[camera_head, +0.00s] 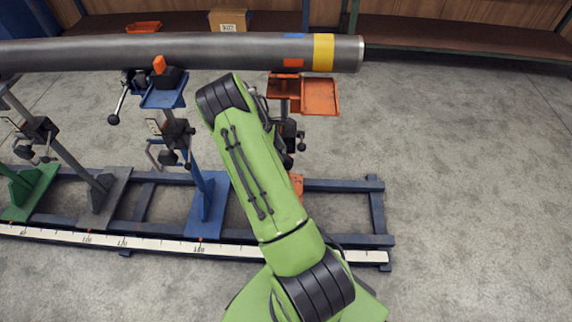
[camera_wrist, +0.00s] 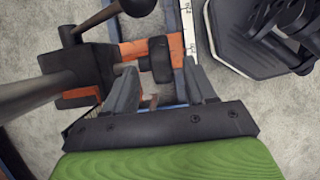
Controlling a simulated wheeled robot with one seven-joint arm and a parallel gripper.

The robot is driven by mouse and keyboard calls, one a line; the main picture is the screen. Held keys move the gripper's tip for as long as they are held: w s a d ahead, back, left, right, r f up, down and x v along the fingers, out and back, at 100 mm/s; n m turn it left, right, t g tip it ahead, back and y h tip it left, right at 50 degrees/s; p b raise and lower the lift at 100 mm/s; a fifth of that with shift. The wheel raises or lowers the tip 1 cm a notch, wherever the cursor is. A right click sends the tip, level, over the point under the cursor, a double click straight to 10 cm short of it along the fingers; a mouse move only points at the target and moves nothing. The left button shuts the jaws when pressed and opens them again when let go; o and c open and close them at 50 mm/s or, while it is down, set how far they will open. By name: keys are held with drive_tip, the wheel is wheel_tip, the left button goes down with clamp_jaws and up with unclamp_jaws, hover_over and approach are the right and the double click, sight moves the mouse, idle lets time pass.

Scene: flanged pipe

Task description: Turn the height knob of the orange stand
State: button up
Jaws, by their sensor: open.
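The orange stand (camera_head: 319,97) is under the right end of the pipe, and my arm hides much of its post. The wrist view shows its dark clamp block (camera_wrist: 92,70) with orange parts at the left and orange base (camera_wrist: 180,48) below. A dark round knob (camera_wrist: 160,60) sticks out to the right of the block; it appears to be the height knob. My gripper (camera_wrist: 162,84) is open, with one finger on each side just short of the knob. Contact is not visible. In the head view the gripper is hidden by my arm.
The grey pipe (camera_head: 180,52) with a yellow band lies across the stands. A blue stand (camera_head: 205,195), grey stand (camera_head: 103,195) and green stand (camera_head: 30,190) are to the left. A ball-ended lever (camera_wrist: 138,6) is close beyond the fingers. The floor at right (camera_head: 470,180) is clear.

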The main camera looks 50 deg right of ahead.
sight(285, 157)
drive_tip(key=b+x, duration=0.1)
drive_tip(key=x, duration=0.5)
drive_tip(key=shift+f+b, duration=0.1)
drive_tip(key=shift+b, duration=0.25)
drive_tip(key=c, duration=1)
drive_tip(key=shift+o, duration=0.2)
drive_tip(key=shift+s+d+t+y+p, duration=0.1)
drive_tip(key=shift+s+t+y+p, duration=0.05)
drive_tip(key=shift+t+y+p, duration=0.4)
drive_tip(key=shift+f+t+y, duration=0.1)
drive_tip(key=shift+t+y, duration=0.35)
drive_tip(key=shift+t, duration=0.3)
drive_tip(key=o, duration=1)
drive_tip(key=shift+c, duration=0.2)
